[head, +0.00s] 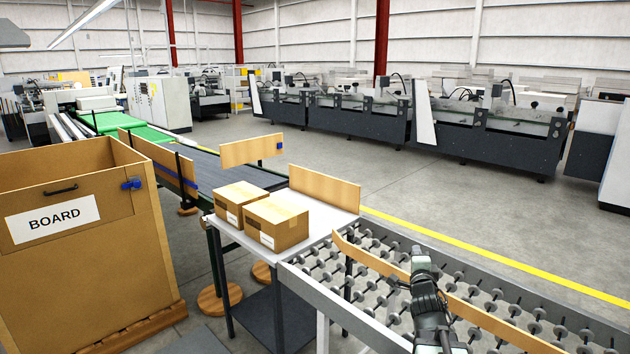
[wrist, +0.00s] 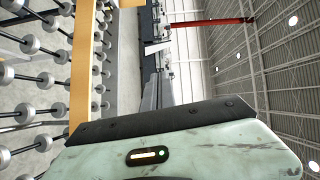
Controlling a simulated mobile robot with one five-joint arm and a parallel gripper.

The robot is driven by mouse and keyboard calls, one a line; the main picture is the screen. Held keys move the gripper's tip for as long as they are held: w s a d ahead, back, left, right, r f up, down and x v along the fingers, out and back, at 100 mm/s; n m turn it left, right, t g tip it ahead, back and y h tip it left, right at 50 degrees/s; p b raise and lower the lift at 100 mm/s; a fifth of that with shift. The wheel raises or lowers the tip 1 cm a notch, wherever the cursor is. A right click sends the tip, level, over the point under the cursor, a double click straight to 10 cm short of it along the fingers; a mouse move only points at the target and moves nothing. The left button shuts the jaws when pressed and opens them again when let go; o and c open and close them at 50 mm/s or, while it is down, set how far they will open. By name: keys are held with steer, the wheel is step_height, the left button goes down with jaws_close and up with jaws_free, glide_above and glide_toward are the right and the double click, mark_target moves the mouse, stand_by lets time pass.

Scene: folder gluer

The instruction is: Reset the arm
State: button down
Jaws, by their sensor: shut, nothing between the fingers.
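My arm reaches up from the bottom right of the head view, over the roller conveyor. My gripper (head: 419,250) is at its top end, and it is shut with nothing held. The fingertips are small and hard to make out in the head view. The wrist view is turned on its side. It shows a pale green worn housing with a dark edge, rollers at the left and the hall's roof at the right.
Two cardboard boxes (head: 276,224) stand on a white table (head: 328,217). The roller conveyor (head: 315,298) with a wooden guide rail (head: 480,312) lies around my arm. A large BOARD bin (head: 85,275) stands at left. Open floor (head: 440,195) lies beyond the conveyor.

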steer(key=s+a+f+n+g+y, duration=0.35)
steer(key=a+f+n+g, duration=0.45)
steer(key=a+f, duration=0.85)
steer(key=s+a+f+n+g, duration=0.1)
steer(key=s+f+n+g, duration=0.1)
steer(key=s, duration=0.4)
steer(key=s+a+f+n+g+y, duration=0.1)
steer(key=s+f+n+g, duration=0.1)
steer(key=s+n+g, duration=0.2)
steer(key=s+a+f+n+g, duration=0.2)
steer(key=s+n, duration=0.3)
steer(key=s, duration=0.3)
steer(key=shift+s+f+n+g, duration=0.2)
steer(key=shift+f+n+g, duration=0.15)
steer(key=shift+g, duration=0.15)
steer(key=shift+d, duration=0.15)
